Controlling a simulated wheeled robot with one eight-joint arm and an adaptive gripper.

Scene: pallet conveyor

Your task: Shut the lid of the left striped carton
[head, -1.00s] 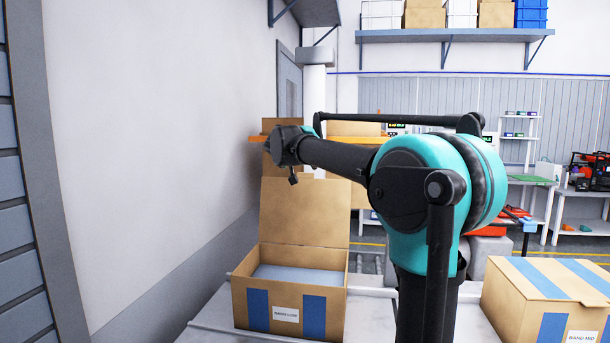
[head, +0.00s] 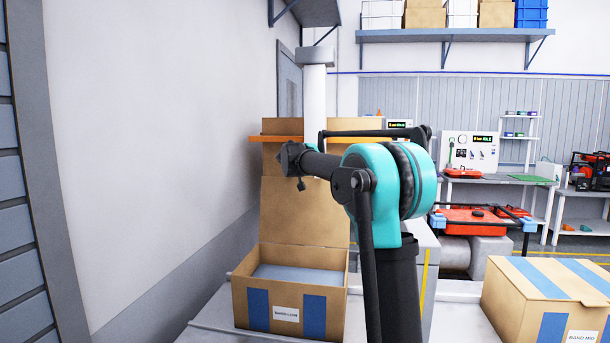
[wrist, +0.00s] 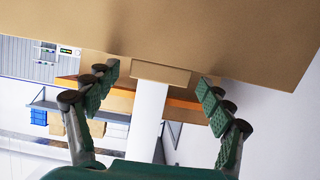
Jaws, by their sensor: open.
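The left striped carton (head: 272,306) is brown with blue stripes and a white label, and stands at lower centre-left in the head view. Its lid (head: 305,213) is raised upright at the back, and a grey-blue surface (head: 298,277) shows inside. The wrist end of my arm appears just above the lid's top edge; the fingers cannot be made out there. In the wrist view my gripper (wrist: 160,78) is open with nothing between its fingers. A broad brown board, apparently the lid (wrist: 200,30), fills the top of that view; contact is not clear.
A closed striped carton (head: 535,290) stands at lower right. Brown boxes (head: 355,126) and an orange rail (head: 268,139) show behind the raised lid, with a white column (head: 314,100) beyond. A plain wall (head: 150,150) runs along the left.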

